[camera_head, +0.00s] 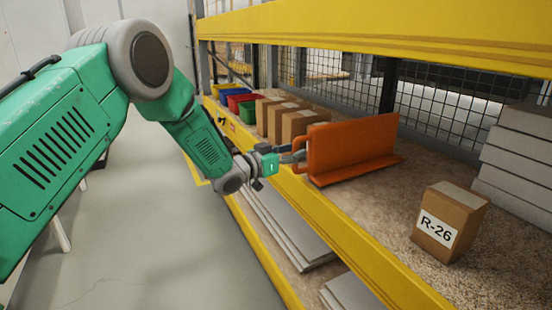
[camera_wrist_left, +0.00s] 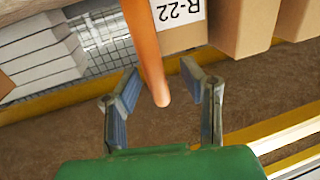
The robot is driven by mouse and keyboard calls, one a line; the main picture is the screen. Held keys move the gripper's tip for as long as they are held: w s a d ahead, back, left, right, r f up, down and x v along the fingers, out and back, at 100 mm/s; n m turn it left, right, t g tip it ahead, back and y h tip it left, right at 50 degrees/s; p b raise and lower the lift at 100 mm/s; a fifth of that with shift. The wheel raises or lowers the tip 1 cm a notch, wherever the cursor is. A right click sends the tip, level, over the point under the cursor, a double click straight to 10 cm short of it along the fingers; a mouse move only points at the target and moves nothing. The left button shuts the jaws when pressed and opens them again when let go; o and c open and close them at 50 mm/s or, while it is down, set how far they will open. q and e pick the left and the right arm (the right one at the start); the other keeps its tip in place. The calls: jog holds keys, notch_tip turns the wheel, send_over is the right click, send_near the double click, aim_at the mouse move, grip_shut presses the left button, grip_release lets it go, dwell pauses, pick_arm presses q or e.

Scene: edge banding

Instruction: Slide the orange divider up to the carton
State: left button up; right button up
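The orange divider (camera_head: 352,146) stands upright on the shelf in the head view, with a handle at its left end. My left gripper (camera_head: 292,157) is at that handle. In the left wrist view, the divider's orange edge (camera_wrist_left: 150,50) comes down between the spread fingers of my left gripper (camera_wrist_left: 165,95), with a gap visible on each side. A carton labelled R-26 (camera_head: 450,222) stands alone on the shelf, right of the divider and apart from it. A carton labelled R-22 (camera_wrist_left: 182,40) is beside the divider in the wrist view. My right gripper is not in view.
Several brown cartons (camera_head: 280,117) stand in a row left of the divider, with coloured bins (camera_head: 240,101) beyond. Grey boards (camera_head: 518,155) are stacked at the right. A yellow beam (camera_head: 345,245) edges the shelf. Bare shelf lies between the divider and carton R-26.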

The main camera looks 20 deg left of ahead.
pick_arm(q)
jog(key=v, duration=1.1)
jog(key=shift+s+a+f, duration=0.15)
jog(key=shift+a, duration=0.1)
jog(key=shift+a, duration=0.15)
jog(key=s+d+f+n+g+y+p, duration=0.1)
jog(key=s+d+f+n+g+y, duration=0.2)
jog(key=s+f, duration=0.75)
jog(key=s+d+f+n+g+y, duration=0.1)
jog(key=s+d+f+g+y, duration=0.15)
jog(key=s+f+g, duration=0.7)
jog(key=s+f+g+y, duration=0.1)
jog(key=s+f, duration=0.4)
jog(key=s, duration=0.6)
jog(key=s+f+g+y, duration=0.1)
jog(key=s+f+g, duration=0.1)
jog(key=s+f, duration=0.4)
jog(key=s, duration=0.5)
jog(key=shift+s+n+y+p, duration=0.15)
jog(key=shift+n+y+p, duration=0.2)
jog(key=shift+n+p, duration=0.05)
